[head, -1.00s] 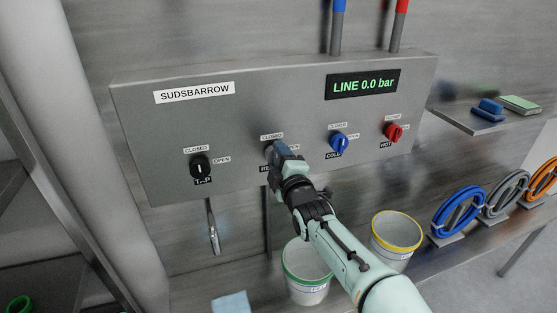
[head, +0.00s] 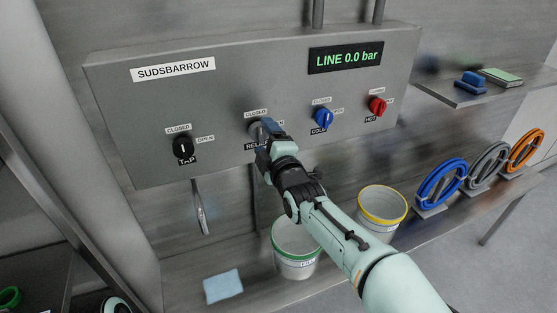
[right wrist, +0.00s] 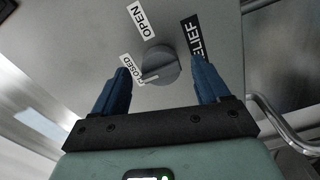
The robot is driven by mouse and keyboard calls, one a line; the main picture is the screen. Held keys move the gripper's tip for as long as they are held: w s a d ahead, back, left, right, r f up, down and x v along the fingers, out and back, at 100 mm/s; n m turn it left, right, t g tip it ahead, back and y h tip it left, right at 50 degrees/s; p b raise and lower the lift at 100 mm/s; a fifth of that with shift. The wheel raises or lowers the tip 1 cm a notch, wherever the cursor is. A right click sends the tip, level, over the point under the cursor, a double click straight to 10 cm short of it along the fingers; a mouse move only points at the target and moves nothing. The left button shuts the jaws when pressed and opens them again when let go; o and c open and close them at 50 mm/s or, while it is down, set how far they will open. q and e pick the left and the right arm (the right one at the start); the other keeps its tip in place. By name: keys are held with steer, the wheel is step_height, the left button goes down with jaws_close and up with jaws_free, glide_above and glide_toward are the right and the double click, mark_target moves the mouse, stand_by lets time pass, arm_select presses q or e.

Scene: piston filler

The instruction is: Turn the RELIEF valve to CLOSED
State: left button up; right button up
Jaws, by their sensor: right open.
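The RELIEF valve is a round grey knob (head: 254,129) on the grey panel; my gripper partly covers it in the head view. In the right wrist view the knob (right wrist: 158,64) shows between the fingers, with a pale line on its side toward the CLOSED label (right wrist: 131,70). The OPEN label (right wrist: 147,19) is at the top. My right gripper (head: 267,134) is open in front of the knob. In the right wrist view its blue fingertips (right wrist: 160,68) stand on either side of the knob, with gaps. My left gripper is not in view.
The black TAP knob (head: 183,147) is left of RELIEF; the blue COLD knob (head: 323,118) and red HOT knob (head: 377,106) are right. The display (head: 345,57) reads LINE 0.0 bar. Green-rimmed (head: 296,264) and yellow-rimmed (head: 382,216) buckets stand below, near my right arm.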

steer(key=p+v, duration=0.3)
steer(key=v, duration=0.8)
steer(key=shift+s, duration=0.1)
